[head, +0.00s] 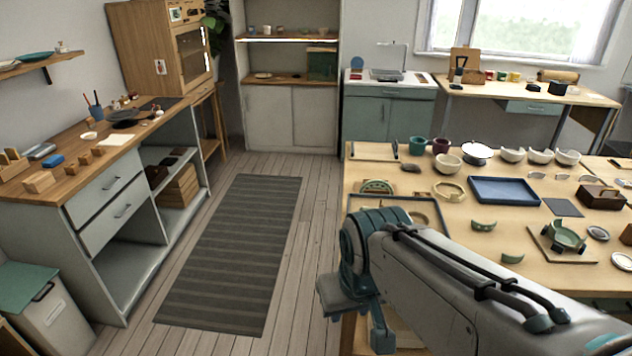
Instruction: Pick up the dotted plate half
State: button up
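I cannot make out dots on any plate piece, so I cannot tell for sure which one is the dotted plate half. A green, half-round piece (377,187) stands at the left of the long wooden table, behind a blue-rimmed tray (437,207). Another piece, tan, lies in that tray, partly hidden by my arm. Two green curved shards lie near the table's middle, one (484,225) behind the other (512,258). My gripper (360,328) hangs off the table's left front edge, over the floor. Its fingers look apart, with nothing between them.
A striped rug (232,255) covers open floor to the left. A drawer bench (110,200) stands beyond it.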

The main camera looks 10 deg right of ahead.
aim_at(377, 184)
jog(key=u, duration=0.6)
jog(key=i, duration=3.4)
jog(key=z, duration=4.1)
jog(key=i, duration=0.5)
jog(key=z, duration=0.1)
